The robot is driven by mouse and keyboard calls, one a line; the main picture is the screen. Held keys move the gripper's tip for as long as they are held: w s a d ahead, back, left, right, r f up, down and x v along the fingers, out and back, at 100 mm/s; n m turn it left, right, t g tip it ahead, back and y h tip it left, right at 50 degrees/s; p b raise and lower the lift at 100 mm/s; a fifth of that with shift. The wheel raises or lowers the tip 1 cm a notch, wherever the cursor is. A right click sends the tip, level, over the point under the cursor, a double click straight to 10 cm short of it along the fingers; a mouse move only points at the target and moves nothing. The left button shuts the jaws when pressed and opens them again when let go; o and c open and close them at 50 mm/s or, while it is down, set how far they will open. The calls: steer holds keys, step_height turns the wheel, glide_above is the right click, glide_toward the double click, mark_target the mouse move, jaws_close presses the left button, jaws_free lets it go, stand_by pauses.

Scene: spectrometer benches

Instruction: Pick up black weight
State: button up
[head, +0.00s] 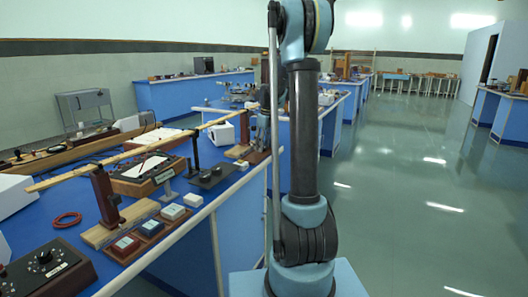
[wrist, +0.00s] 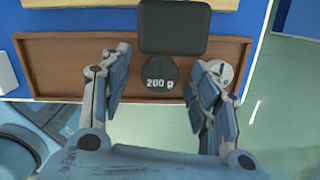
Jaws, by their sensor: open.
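In the wrist view a dark, rounded black weight (wrist: 161,72) marked "200 g" shows over a brown wooden tray (wrist: 58,68). My gripper (wrist: 167,68) is open, with one finger on each side of the weight and gaps to both. I cannot tell whether the fingers are level with it or above it. In the head view my gripper (head: 262,133) is partly hidden behind my arm, over the right edge of the blue bench. The weight cannot be made out there.
A black square block (wrist: 175,26) lies just beyond the weight in the wrist view. In the head view a long wooden beam (head: 110,165) on posts, a dark tray (head: 212,177) and small boxes (head: 148,229) crowd the blue bench. Open floor (head: 410,190) lies to the right.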

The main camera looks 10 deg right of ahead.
steer(key=c, duration=1.3)
steer(key=shift+o, duration=0.2)
